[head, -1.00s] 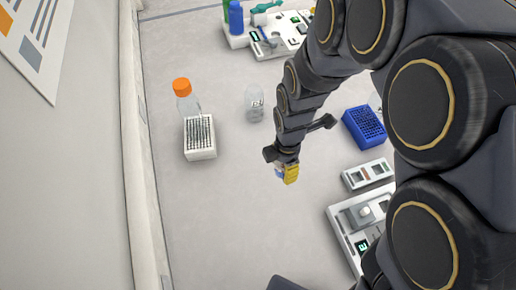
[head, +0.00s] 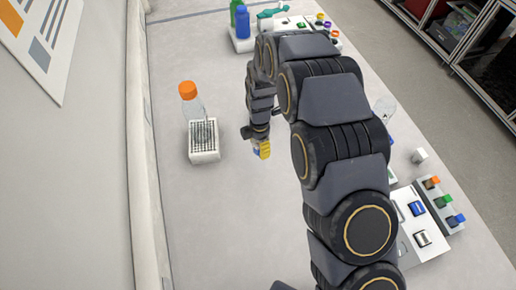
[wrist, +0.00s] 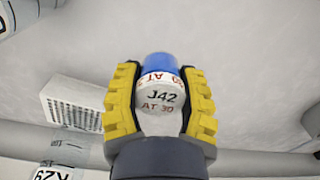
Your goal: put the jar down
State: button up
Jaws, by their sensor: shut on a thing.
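The jar (wrist: 160,98) has a blue cap and a white label reading "J42" and "AT 30". It sits between the yellow fingers of my gripper (wrist: 160,78) in the wrist view, and the fingers are shut on it. In the head view my gripper (head: 262,149) points down over the pale bench (head: 230,220), to the right of a white rack. The jar is hardly visible there, and I cannot tell how high it is above the bench.
The white rack (head: 204,152) stands by an orange-capped bottle (head: 190,95) near the left wall. The bench left of my arm is mostly bare.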

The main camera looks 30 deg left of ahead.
aim_at(258, 151)
jog(key=shift+w+a+f, duration=0.3)
jog(key=shift+w+f, duration=0.05)
jog(key=shift+f, duration=0.15)
jog(key=shift+w+a+f, duration=0.25)
jog(key=shift+w+f, duration=0.05)
jog(key=shift+f, duration=1.6)
jog(key=shift+f, duration=0.1)
jog(key=shift+f, duration=0.1)
jog(key=o, duration=1.1)
jog(key=shift+c, duration=0.2)
notch_tip(258, 151, up, 12)
jog(key=shift+f, duration=0.25)
jog(key=shift+r, duration=0.45)
